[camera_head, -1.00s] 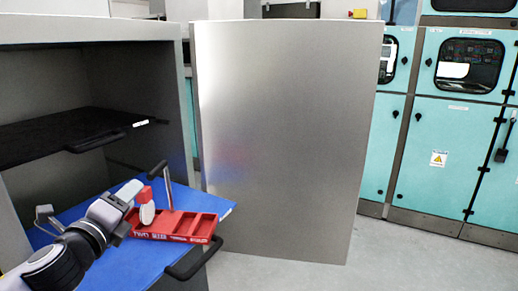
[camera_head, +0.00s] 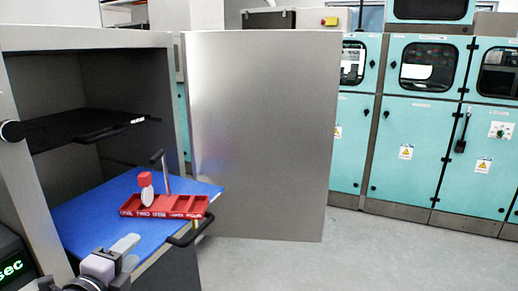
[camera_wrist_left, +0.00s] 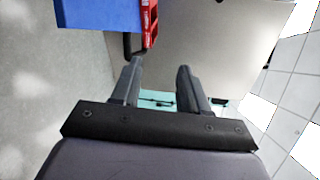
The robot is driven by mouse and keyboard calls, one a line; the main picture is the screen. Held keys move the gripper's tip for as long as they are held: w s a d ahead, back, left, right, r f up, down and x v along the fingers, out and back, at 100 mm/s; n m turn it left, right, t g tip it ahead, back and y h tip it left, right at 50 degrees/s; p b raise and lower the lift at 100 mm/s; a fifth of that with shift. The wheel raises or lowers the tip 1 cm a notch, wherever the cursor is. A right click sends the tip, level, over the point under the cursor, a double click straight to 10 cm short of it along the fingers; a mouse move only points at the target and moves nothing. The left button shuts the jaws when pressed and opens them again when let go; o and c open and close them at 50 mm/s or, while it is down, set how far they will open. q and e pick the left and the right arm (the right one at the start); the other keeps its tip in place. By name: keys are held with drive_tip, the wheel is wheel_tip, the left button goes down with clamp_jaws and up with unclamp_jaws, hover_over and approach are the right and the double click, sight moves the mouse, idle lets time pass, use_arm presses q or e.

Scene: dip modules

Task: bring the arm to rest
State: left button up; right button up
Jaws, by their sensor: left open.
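My left gripper (camera_head: 122,248) is at the bottom left of the head view, in front of the blue shelf and below the red tray. In the left wrist view my left gripper (camera_wrist_left: 157,78) has its two fingers apart with nothing between them. The red tray (camera_head: 190,213) with compartments lies on the blue pull-out shelf (camera_head: 85,219). A red block (camera_head: 145,179) on a pale round piece (camera_head: 147,197) stands at the tray, next to an upright grey handle (camera_head: 166,173). The tray's edge also shows in the left wrist view (camera_wrist_left: 148,22). My right gripper is not visible.
An open grey cabinet door (camera_head: 262,130) stands right of the cabinet. A black shelf (camera_head: 80,128) with a handle is above the blue one. Teal cabinets (camera_head: 415,125) line the back right. The floor (camera_head: 350,260) at the right is clear.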

use_arm(q)
drive_tip(key=s+d+f+n+g, duration=0.2)
drive_tip(key=s+d+f+n, duration=0.1)
drive_tip(key=s+f+n, duration=0.6)
drive_tip(key=s+d+f+n+g, duration=0.3)
drive_tip(key=s+f+n, duration=0.7)
drive_tip(key=s+f, duration=0.4)
wheel_tip(320, 180, down, 4)
drive_tip(key=shift+s+f+g, duration=0.1)
drive_tip(key=shift+s+g, duration=0.05)
drive_tip(key=shift+g, duration=0.15)
